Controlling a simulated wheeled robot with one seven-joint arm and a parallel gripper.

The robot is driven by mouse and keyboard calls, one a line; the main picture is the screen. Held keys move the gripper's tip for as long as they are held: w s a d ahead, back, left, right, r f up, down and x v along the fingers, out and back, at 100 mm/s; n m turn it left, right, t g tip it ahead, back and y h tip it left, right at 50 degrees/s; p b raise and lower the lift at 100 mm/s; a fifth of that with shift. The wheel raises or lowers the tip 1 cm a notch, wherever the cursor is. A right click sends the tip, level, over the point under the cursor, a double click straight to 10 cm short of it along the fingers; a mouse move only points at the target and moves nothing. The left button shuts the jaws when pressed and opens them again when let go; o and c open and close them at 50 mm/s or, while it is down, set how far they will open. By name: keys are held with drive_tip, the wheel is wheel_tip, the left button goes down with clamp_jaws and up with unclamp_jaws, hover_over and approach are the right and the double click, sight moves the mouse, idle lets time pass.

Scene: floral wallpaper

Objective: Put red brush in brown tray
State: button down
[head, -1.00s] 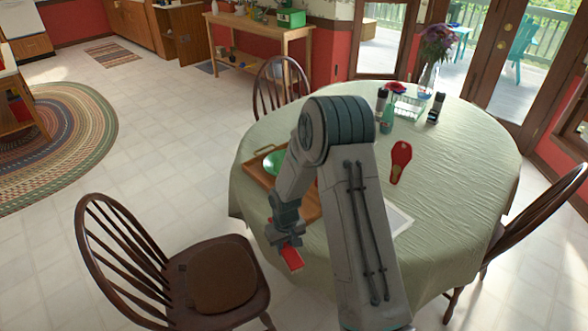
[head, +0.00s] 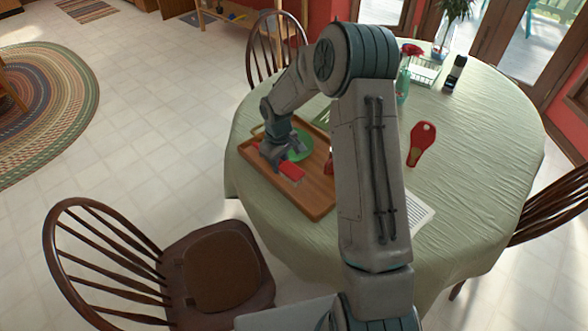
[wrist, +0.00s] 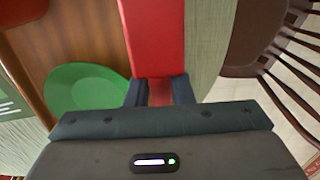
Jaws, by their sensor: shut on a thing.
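The red brush (head: 291,171) is a long, flat red bar. My gripper (head: 273,158) is shut on it, and the arm reaches over the table. In the wrist view the brush (wrist: 155,38) runs straight out from between the fingers (wrist: 160,92). The brown tray (head: 316,211) is wooden with a raised rim and lies on the table. The gripper and brush are over its left part in the head view; the height of the brush above it is unclear. A green dish (head: 303,150) sits in the tray, beside the gripper; it also shows in the wrist view (wrist: 85,88).
A red paddle-shaped thing (head: 421,142) lies right of my arm on the green-clothed table (head: 470,180). A white sheet (head: 420,212) is near the front edge. Wooden chairs surround the table.

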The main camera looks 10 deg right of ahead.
drive_tip(key=d+f, duration=0.1)
drive_tip(key=d, duration=0.1)
drive_tip(key=d+f, duration=0.1)
drive_tip(key=d, duration=0.1)
drive_tip(key=shift+w+d+f+p, duration=0.1)
drive_tip(key=shift+f+p, duration=0.75)
drive_tip(key=shift+f, duration=1.45)
drive_tip(key=c, duration=1.3)
unclamp_jaws()
drive_tip(key=s+r+m+b, duration=0.1)
drive_tip(key=s+r, duration=0.2)
drive_tip(key=r, duration=0.8)
drive_tip(key=s+r+m+b, duration=0.1)
drive_tip(key=s+r, duration=0.2)
drive_tip(key=r, duration=0.7)
drive_tip(key=s+r+m+t, duration=0.1)
drive_tip(key=s+r, duration=0.2)
drive_tip(key=s, duration=0.4)
drive_tip(key=s+r+m+t, duration=0.1)
drive_tip(key=s+r+m, duration=0.1)
drive_tip(key=s, duration=0.6)
drive_tip(key=s+r+m+t, duration=0.1)
drive_tip(key=s+r, duration=0.4)
drive_tip(key=s, duration=0.3)
drive_tip(key=shift+s+m, duration=0.1)
drive_tip(key=shift+m, duration=0.3)
